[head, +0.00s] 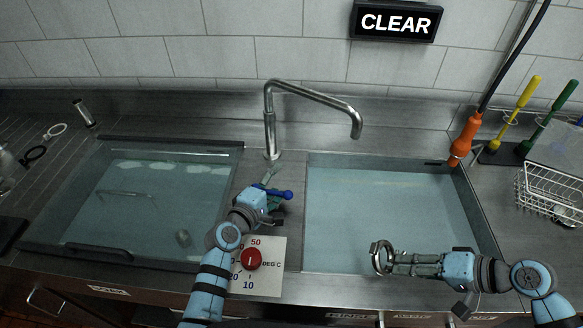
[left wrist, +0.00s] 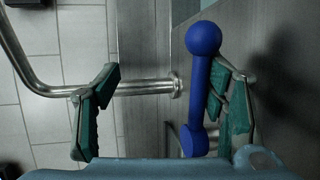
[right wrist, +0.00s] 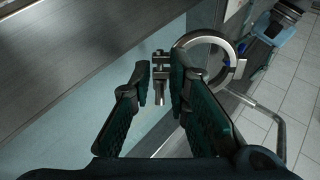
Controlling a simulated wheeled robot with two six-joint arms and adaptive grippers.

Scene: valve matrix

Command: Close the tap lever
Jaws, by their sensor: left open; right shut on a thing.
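The blue tap lever (head: 284,194), with a ball at its end, shows beside the base of the steel tap (head: 269,130). In the left wrist view the lever (left wrist: 200,85) lies between the fingers of my open left gripper (left wrist: 155,105), close against the right finger; I cannot tell if they touch. In the head view my left gripper (head: 273,190) is at the lever, partly hiding it. My right gripper (head: 392,259) is over the front of the right basin, shut on a metal piece with a ring (head: 377,257). The ring (right wrist: 232,70) also shows in the right wrist view.
Two basins of water, left (head: 150,205) and right (head: 390,205), flank the tap. A red temperature dial (head: 251,259) sits on the front ledge. An orange sprayer (head: 464,138), brushes (head: 515,112) and a wire basket (head: 547,195) stand at the right. A sign reads CLEAR (head: 396,21).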

